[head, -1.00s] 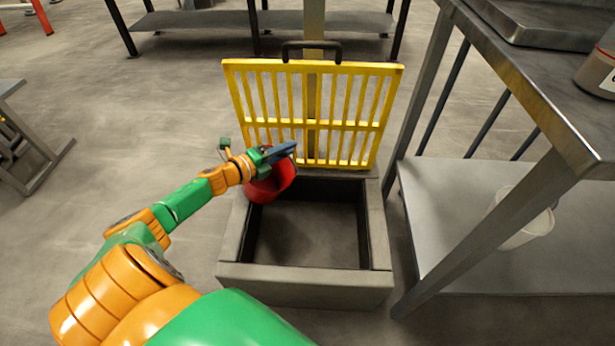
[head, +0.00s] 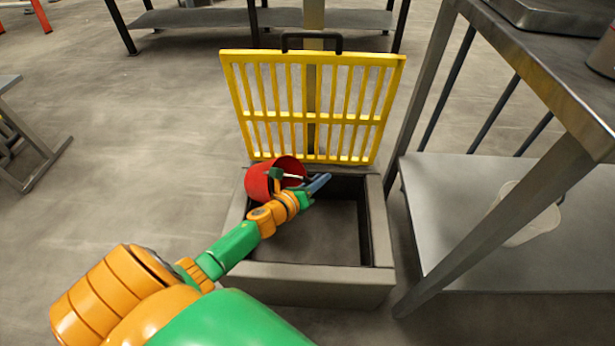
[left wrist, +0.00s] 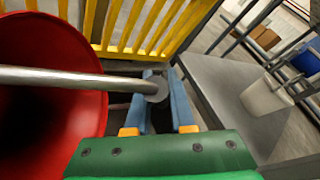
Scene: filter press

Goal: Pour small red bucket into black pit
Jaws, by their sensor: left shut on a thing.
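The small red bucket (head: 262,181) is tilted on its side over the back left corner of the pit, its mouth facing right in the head view. My left gripper (head: 318,184) is shut on the bucket's metal handle. In the left wrist view the handle (left wrist: 70,80) runs from the red bucket (left wrist: 60,60) to between the blue fingers (left wrist: 170,105). The pit (head: 310,238) is a dark square opening inside a grey raised rim (head: 310,275). The bucket's inside is dark, and I cannot tell what it holds. My right gripper is not in view.
A yellow grate (head: 312,105) with a black handle stands raised at the pit's back edge. A steel table (head: 560,75) with a lower shelf (head: 450,215) is close on the right. A whitish container (head: 525,215) stands on that shelf.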

